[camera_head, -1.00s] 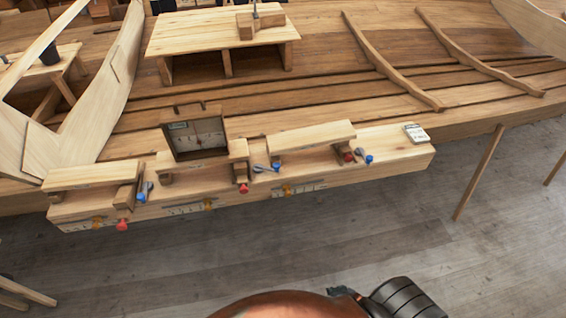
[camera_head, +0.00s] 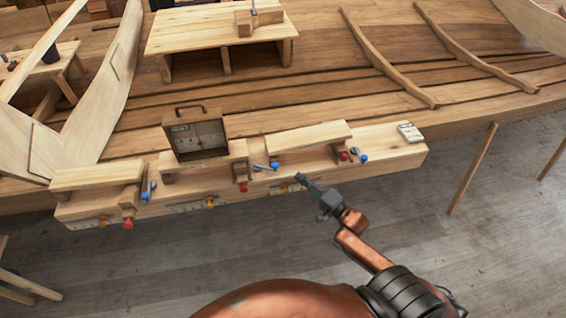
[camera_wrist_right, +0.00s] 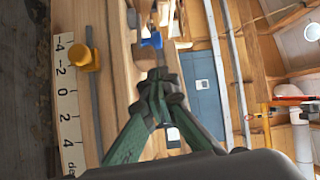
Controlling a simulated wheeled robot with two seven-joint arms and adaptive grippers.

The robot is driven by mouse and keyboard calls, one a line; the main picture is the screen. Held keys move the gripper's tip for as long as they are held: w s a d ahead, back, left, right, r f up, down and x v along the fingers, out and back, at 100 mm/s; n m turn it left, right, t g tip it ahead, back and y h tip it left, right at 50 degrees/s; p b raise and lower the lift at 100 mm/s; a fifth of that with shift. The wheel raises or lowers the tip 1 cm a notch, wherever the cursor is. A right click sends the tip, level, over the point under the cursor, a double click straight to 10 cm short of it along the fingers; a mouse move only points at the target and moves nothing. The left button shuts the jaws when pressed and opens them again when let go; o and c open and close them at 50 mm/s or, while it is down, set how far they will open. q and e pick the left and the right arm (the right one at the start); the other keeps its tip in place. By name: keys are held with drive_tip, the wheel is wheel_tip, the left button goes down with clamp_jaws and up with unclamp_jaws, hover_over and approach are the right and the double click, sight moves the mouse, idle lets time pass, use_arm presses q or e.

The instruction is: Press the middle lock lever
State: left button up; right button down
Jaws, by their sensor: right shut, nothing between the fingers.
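The middle lock lever (camera_head: 268,166) is a grey handle with a blue knob, on the front of the wooden bench, between two raised blocks. A blue knob (camera_wrist_right: 152,41) also shows in the right wrist view, just beyond the fingertips; I cannot tell if it is the middle one. The other blue-knobbed levers are at left (camera_head: 148,189) and right (camera_head: 361,157). My right gripper (camera_head: 299,178) is shut and empty, right of and slightly nearer than the middle lever, apparently apart from it. Its green fingers meet in the right wrist view (camera_wrist_right: 160,78). My left gripper is out of view.
Red knobs (camera_head: 243,187) sit near the levers. Yellow sliders (camera_head: 209,202) with printed scales line the bench front; one slider (camera_wrist_right: 83,59) shows close beside the fingers. A gauge box (camera_head: 196,138) stands behind. The floor in front is open.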

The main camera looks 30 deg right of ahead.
drive_tip(key=shift+r, duration=0.1)
drive_tip(key=p+x, duration=0.1)
drive_tip(key=x, duration=0.9)
idle(0.5)
